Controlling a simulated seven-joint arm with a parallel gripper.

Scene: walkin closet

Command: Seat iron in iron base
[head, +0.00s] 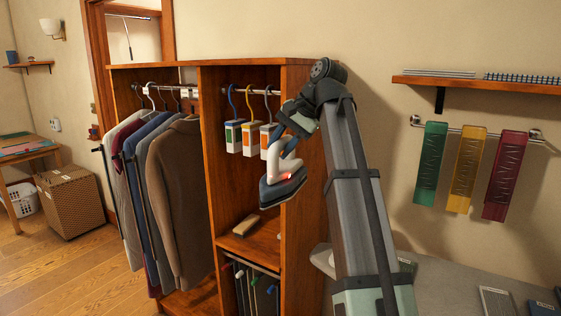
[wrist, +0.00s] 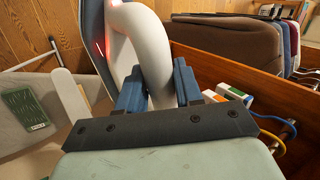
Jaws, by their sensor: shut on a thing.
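The iron (head: 284,188) has a white handle, a dark blue-grey body and a small red light. My gripper (head: 290,133) is shut on its handle and holds it in the air in front of the wooden closet's right side. In the wrist view the white handle (wrist: 142,45) passes between the two blue fingers (wrist: 157,88). A pale, flat, rounded piece (head: 322,259) lies at the left end of the grey surface, partly behind my arm. It may be the iron base, but I cannot tell. A pale tongue-shaped piece also shows in the wrist view (wrist: 72,98).
The wooden closet (head: 303,210) holds hanging clothes, several hanging boxes (head: 250,138) and a brush (head: 243,226) on a shelf. The grey surface (head: 440,282) at lower right carries flat items. A wall shelf (head: 480,85) and three coloured hanging strips are at right.

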